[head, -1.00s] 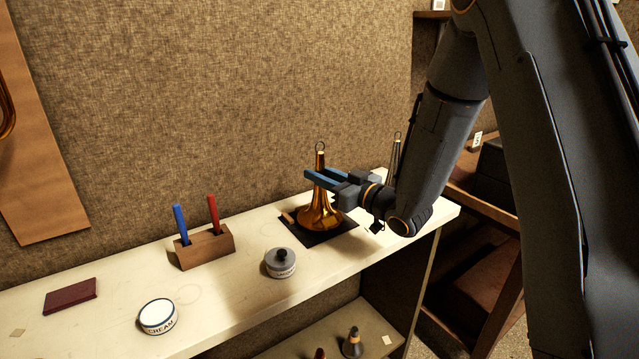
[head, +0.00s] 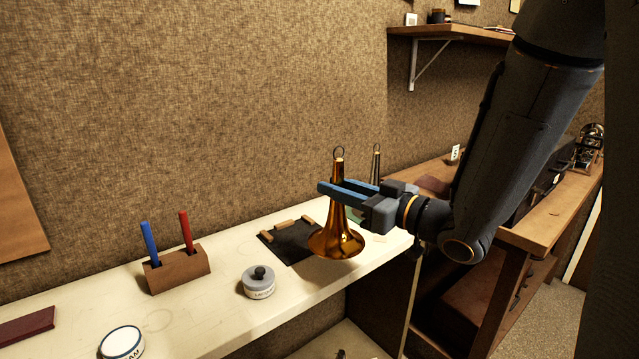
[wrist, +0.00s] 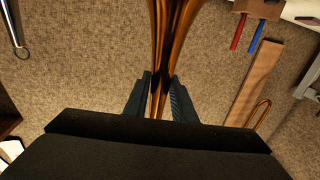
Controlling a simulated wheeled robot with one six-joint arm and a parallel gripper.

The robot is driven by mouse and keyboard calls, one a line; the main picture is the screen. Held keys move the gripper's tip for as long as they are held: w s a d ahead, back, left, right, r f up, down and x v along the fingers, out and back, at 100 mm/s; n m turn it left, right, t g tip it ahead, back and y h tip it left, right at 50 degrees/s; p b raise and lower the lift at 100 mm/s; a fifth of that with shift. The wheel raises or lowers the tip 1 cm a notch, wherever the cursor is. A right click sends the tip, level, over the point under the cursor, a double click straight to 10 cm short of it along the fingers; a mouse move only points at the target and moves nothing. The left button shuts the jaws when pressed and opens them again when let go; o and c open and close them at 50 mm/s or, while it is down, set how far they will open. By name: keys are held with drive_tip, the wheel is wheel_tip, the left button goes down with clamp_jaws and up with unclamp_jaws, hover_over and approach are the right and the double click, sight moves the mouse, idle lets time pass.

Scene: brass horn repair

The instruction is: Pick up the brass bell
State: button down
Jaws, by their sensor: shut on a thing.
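The brass bell (head: 337,237) is upright, flared end down, with a wire ring at its top. My gripper (head: 334,187) is shut on its narrow neck and holds it clear of the shelf top, right of the dark mat (head: 291,243). In the wrist view the bell (wrist: 174,30) runs between the two blue-grey fingers of my gripper (wrist: 160,98). Part of the neck is hidden behind the fingers.
On the cream shelf top (head: 215,312) stand a grey lidded tin (head: 258,284), a wooden block (head: 178,270) with a blue and a red tool, and a white tin (head: 122,343). A second slim ringed piece (head: 376,165) stands behind my gripper. A wooden bench (head: 545,225) is at right.

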drive_tip(key=v, duration=0.3)
drive_tip(key=shift+s+a, duration=0.15)
drive_tip(key=shift+a, duration=0.05)
drive_tip(key=shift+s+r+p, duration=0.1)
drive_tip(key=shift+p, duration=0.8)
drive_tip(key=p+v, duration=0.2)
drive_tip(key=p, duration=0.2)
drive_tip(key=shift+s+a+p, duration=0.1)
drive_tip(key=shift+s+p, duration=0.05)
drive_tip(key=shift+p, duration=0.25)
